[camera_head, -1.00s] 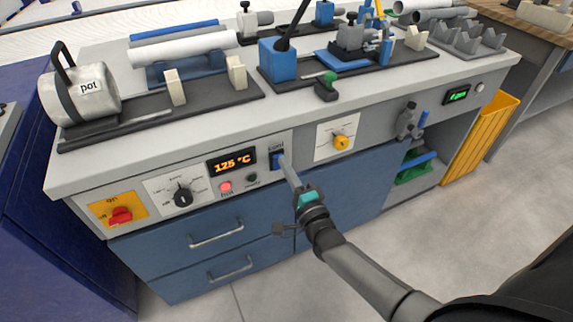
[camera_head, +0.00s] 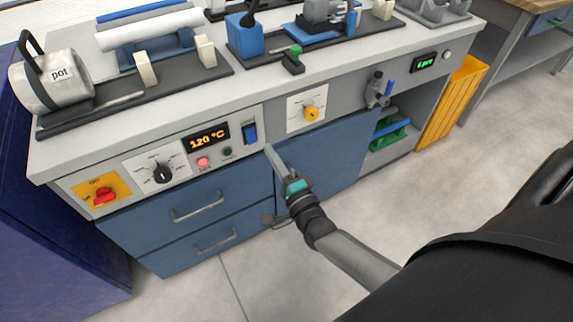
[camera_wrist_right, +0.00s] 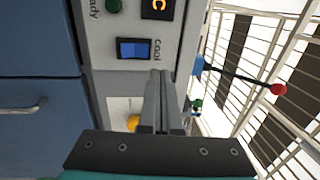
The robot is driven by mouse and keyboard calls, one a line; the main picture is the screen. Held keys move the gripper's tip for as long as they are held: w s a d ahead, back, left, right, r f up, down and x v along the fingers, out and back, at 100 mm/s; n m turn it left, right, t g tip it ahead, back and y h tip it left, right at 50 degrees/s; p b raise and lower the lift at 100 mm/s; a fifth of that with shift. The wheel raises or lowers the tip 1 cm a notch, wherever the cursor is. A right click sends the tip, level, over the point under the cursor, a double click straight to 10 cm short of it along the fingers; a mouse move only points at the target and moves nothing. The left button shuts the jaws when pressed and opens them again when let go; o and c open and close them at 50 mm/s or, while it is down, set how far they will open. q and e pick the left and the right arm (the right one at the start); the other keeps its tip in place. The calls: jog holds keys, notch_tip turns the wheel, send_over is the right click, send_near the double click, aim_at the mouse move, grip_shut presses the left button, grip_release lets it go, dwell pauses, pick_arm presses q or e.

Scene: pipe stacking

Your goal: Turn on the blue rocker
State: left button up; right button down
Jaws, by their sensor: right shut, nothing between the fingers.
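The blue rocker (camera_head: 250,132) is on the front panel of the bench, just right of the orange temperature display (camera_head: 207,137), which reads 120 °C. It also shows in the right wrist view (camera_wrist_right: 132,48), with the label "Cool" beside it. One part of its face is lighter than the rest; I cannot tell its switch position for sure. My right gripper (camera_head: 269,149) is shut and empty, with its tips just below and right of the rocker, apart from it. Its closed fingers show in the right wrist view (camera_wrist_right: 160,78). My left gripper is not in view.
On the panel are a red switch (camera_head: 104,196), a black dial (camera_head: 163,174), a reddish lamp (camera_head: 203,162) and a yellow knob (camera_head: 311,114). Drawers lie below the panel.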

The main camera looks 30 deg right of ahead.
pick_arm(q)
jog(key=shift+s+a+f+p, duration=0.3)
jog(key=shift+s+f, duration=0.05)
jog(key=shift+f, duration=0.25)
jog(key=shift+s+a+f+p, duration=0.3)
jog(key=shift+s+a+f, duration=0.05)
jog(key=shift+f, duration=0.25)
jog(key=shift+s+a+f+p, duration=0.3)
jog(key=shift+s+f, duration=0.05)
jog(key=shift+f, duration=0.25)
pick_arm(e)
jog(key=s+r, duration=0.1)
jog(key=s, duration=0.5)
jog(key=shift+a, duration=0.1)
